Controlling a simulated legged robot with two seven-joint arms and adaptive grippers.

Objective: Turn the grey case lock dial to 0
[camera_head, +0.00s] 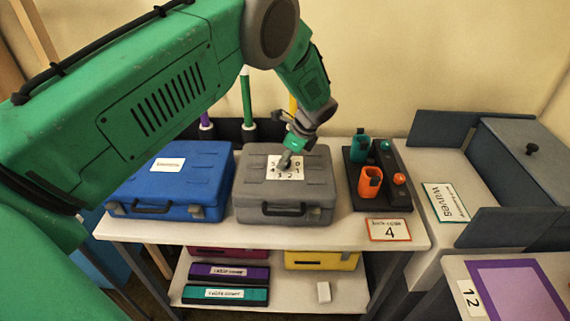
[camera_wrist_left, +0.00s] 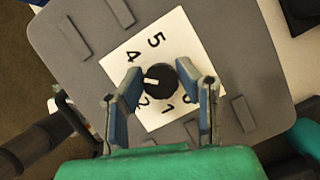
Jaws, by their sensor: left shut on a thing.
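The grey case (camera_head: 316,190) lies closed on the table, with a white number card (camera_head: 271,163) on its lid. The black round dial (camera_wrist_left: 162,78) sits on the card (camera_wrist_left: 176,35) in the left wrist view. Its white mark points left, between the 4 and the 2, where a finger covers part of the card. The 0 is at the lower right of the dial, partly covered by the other finger. My left gripper (camera_head: 284,162) reaches down over the card, its fingers (camera_wrist_left: 166,90) shut on the dial from two sides. The gripper hides the dial in the head view.
A blue case (camera_head: 180,172) stands left of the grey one. A lower shelf (camera_head: 345,290) holds more cases. A grey bin (camera_head: 528,160) is far right.

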